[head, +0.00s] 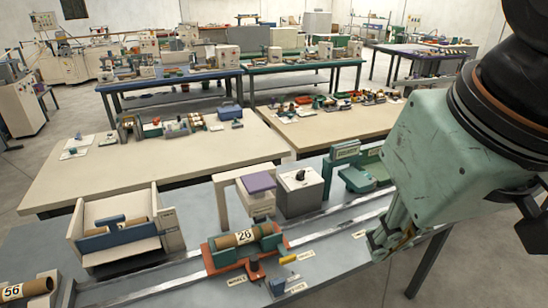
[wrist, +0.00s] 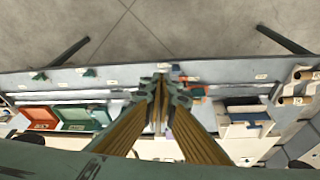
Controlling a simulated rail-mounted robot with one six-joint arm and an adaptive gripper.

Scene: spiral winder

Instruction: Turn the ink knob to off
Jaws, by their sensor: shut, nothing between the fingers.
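A grey box (head: 300,193) with a dark knob (head: 300,176) on its top stands at the back of the blue-grey table, right of the middle. It is the only such knob that I can make out as a candidate for the ink knob; its markings are too small to read. My gripper (head: 383,245) hangs at the right over the table's rail, apart from the box and to its right. In the wrist view my gripper (wrist: 161,84) has its fingertips together with nothing between them. I cannot pick out the knob in the wrist view.
A white stamping unit with a purple top (head: 258,183) stands left of the box. A red cradle (head: 246,257) holds a tube marked 26 (head: 245,238). A green unit (head: 362,175) stands right of the box. A white bin (head: 120,231) is at left.

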